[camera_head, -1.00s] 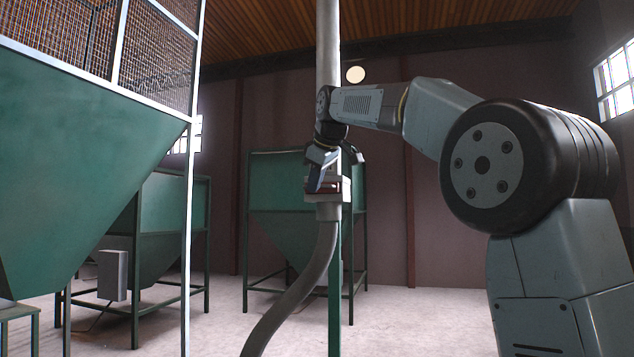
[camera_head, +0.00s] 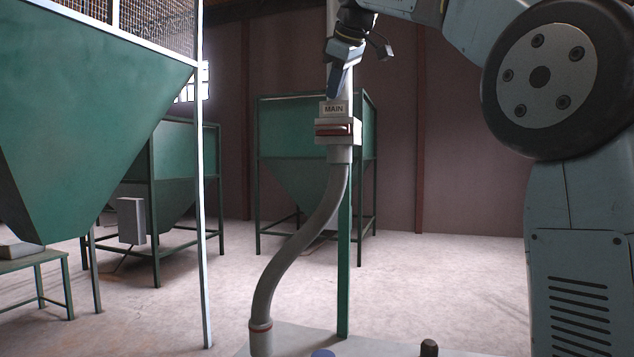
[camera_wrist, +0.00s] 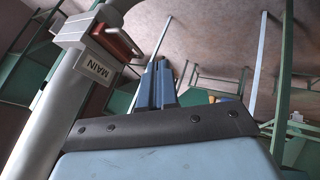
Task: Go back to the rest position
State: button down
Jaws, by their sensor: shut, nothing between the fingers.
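My gripper (camera_head: 334,84) hangs at the top middle of the head view, in front of the grey vertical pipe. Its fingertips point down, just above the white label marked MAIN (camera_head: 334,109). In the wrist view my gripper (camera_wrist: 157,72) shows its two blue fingers together with nothing between them. The pipe's collar with a red handle (camera_head: 337,130) sits just below the label. In the wrist view the red handle (camera_wrist: 118,42) and the label (camera_wrist: 97,67) lie left of the fingers, apart from them.
A grey hose (camera_head: 302,240) curves down from the collar to a pale surface at the bottom. A green hopper (camera_head: 275,130) stands behind the pipe. A larger green hopper (camera_head: 80,120) fills the left, with a white post (camera_head: 201,220) beside it. Open floor (camera_head: 440,280) lies right of the hose.

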jog(key=s+d+f+m+h, duration=0.1)
jog(key=s+d+f+m, duration=0.3)
jog(key=s+f, duration=0.6)
jog(key=s+d+f+m+g, duration=0.1)
jog(key=s+d+f+m, duration=0.3)
jog(key=f, duration=1.4)
jog(key=s+d+f+m+g+h, duration=0.1)
jog(key=s+d+f+m, duration=0.3)
jog(key=s+d+f, duration=0.4)
jog(key=s+f, duration=0.6)
jog(key=s, duration=0.2)
jog(key=shift+s+d+f+h, duration=0.25)
jog(key=shift+s+d+h, duration=0.05)
jog(key=shift+s+d, duration=0.05)
